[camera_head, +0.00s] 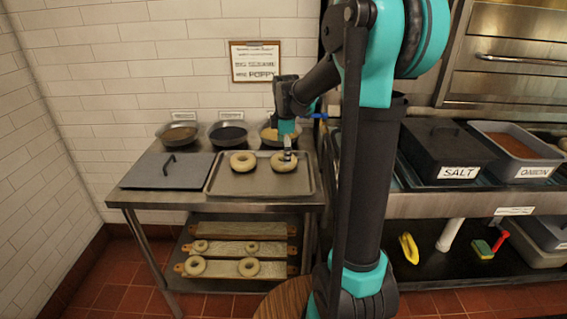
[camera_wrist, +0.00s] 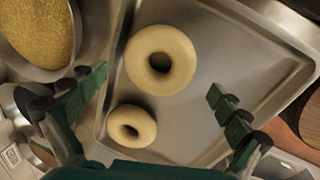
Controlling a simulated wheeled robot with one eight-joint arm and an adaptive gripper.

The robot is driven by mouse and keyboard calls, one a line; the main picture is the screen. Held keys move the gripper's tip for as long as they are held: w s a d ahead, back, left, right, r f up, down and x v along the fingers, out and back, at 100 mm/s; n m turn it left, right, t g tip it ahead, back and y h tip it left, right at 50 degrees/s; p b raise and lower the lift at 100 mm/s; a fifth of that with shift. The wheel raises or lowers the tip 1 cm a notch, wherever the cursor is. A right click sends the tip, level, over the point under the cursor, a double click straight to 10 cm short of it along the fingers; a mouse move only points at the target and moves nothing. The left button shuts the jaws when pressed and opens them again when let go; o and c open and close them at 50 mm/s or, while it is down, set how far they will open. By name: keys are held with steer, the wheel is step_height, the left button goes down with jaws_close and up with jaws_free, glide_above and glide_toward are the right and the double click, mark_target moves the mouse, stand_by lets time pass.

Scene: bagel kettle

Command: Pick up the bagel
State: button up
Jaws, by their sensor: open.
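Two pale ring-shaped bagels lie flat on a metal tray (camera_head: 216,184). The left bagel (camera_head: 243,161) and the right bagel (camera_head: 283,166) sit side by side in the head view. My gripper (camera_head: 288,156) points down over the right bagel and hides part of it. In the wrist view my gripper (camera_wrist: 158,80) is open and empty, with one finger at each side. A larger-looking bagel (camera_wrist: 184,60) shows between and beyond the fingertips. A smaller-looking bagel (camera_wrist: 131,113) lies below it. I cannot tell how high the fingertips are above the bagels.
Behind the tray stand several bowls; the right one holds yellow grains (camera_wrist: 38,35). A flat grey lid (camera_head: 160,172) with a handle lies left of the tray. More bagels sit on boards (camera_head: 225,268) on the lower shelf. A black SALT bin (camera_head: 440,145) stands at right.

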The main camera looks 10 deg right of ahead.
steer(key=f, duration=0.2)
steer(key=w+f, duration=0.1)
steer(key=f, duration=0.1)
steer(key=shift+d+f, duration=0.1)
steer(key=shift+f, duration=0.05)
steer(key=c, duration=1)
step_height(320, 180, up, 9)
steer(key=shift+r, duration=0.2)
step_height(320, 180, up, 4)
steer(key=shift+r, duration=0.15)
jaws_close()
step_height(320, 180, up, 6)
steer(key=shift+r, duration=0.2)
